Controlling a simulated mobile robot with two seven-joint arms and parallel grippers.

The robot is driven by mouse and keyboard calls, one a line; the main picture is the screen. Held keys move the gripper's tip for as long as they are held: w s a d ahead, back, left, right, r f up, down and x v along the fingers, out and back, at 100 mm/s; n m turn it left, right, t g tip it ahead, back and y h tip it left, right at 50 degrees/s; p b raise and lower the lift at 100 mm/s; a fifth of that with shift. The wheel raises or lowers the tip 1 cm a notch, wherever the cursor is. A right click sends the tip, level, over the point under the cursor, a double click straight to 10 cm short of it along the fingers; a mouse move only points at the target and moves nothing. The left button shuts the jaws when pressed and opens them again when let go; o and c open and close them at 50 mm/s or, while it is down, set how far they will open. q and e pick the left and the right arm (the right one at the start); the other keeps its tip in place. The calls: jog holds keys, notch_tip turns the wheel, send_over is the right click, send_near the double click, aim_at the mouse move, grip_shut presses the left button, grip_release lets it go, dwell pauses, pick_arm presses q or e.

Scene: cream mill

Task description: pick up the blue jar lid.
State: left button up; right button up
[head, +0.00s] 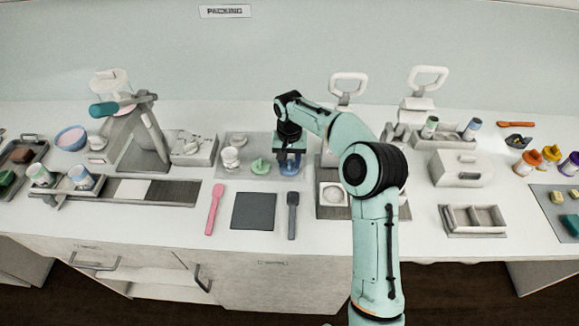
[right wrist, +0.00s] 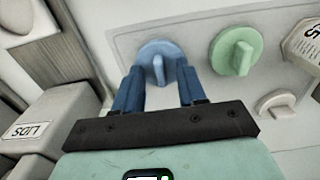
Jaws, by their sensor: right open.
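The blue jar lid (head: 289,168) lies on a light grey mat (head: 238,172) in the middle of the counter, with a raised grip on top. In the right wrist view the blue lid (right wrist: 157,54) is just beyond the fingertips, its raised grip between them in the picture. My right gripper (right wrist: 157,80) is open and empty, pointing down over the lid; in the head view the gripper (head: 289,158) partly hides it. I cannot tell the exact height between fingers and lid. My left gripper is not in view.
A green lid (right wrist: 235,52) lies beside the blue one, with a smaller white lid (right wrist: 275,103) near it. A box marked LIDS (right wrist: 25,130) stands close by. A pink spatula (head: 214,208), dark square mat (head: 253,211) and dark spatula (head: 292,214) lie in front.

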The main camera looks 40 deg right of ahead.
grip_shut()
jog(key=shift+r, duration=0.1)
